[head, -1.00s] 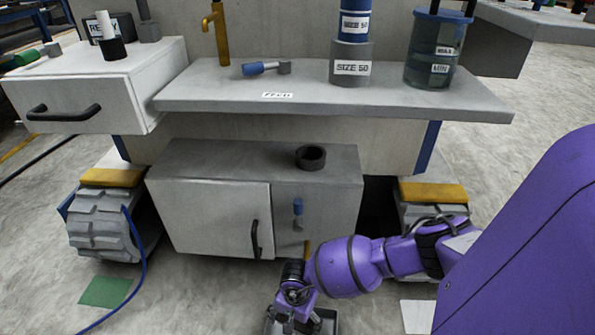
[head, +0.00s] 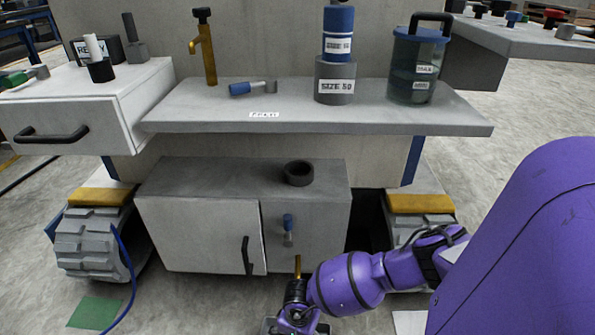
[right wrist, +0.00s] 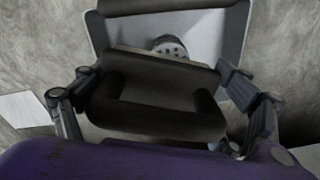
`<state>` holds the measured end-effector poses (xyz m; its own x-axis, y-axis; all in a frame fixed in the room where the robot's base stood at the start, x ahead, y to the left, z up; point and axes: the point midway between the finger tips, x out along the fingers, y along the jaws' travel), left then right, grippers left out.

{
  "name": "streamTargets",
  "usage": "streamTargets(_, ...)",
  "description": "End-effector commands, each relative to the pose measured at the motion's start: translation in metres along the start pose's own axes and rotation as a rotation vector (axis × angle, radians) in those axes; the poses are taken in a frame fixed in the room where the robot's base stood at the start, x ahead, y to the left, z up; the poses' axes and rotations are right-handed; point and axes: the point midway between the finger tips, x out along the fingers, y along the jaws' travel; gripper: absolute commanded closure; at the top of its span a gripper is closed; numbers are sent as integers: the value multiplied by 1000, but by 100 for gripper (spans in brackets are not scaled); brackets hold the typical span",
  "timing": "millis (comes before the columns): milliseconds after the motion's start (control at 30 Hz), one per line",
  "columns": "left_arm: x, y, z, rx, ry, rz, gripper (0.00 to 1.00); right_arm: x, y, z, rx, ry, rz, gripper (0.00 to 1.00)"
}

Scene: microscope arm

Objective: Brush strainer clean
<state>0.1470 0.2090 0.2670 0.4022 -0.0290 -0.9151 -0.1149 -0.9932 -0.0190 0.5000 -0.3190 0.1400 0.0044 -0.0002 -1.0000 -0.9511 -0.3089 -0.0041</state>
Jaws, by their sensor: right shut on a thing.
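My right gripper (head: 295,320) is low at the bottom edge of the head view, partly cut off, in front of the lower cabinet. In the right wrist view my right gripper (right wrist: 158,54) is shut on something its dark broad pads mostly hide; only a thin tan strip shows. Just beyond the pads, a round grey piece with small dark holes, which looks like a strainer (right wrist: 171,45), shows in a pale grey tray (right wrist: 220,35). Whether the gripper touches it I cannot tell. A blue-handled tool (head: 252,88), perhaps a brush, lies on the bench. My left gripper is out of view.
The bench (head: 180,118) holds a brass tap (head: 207,55), a blue-and-grey cylinder stack (head: 335,60) and a lidded clear container (head: 415,70). A dark ring (head: 299,173) sits on the lower cabinet (head: 195,235). A blue hose (head: 128,265) runs along the floor at left.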

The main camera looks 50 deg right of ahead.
Motion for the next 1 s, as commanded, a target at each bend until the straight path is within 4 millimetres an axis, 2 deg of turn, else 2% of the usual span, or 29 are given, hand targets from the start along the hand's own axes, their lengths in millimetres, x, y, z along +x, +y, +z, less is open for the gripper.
streamTargets(167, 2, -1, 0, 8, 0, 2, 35, 1, -1, 0, 0, 0, 3, 34)
streamTargets(700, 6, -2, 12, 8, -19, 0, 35, 0, -28, 0, 0, 0, 1, 34)
streamTargets(1000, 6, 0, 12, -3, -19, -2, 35, -1, -30, 0, 0, 0, 1, 34)
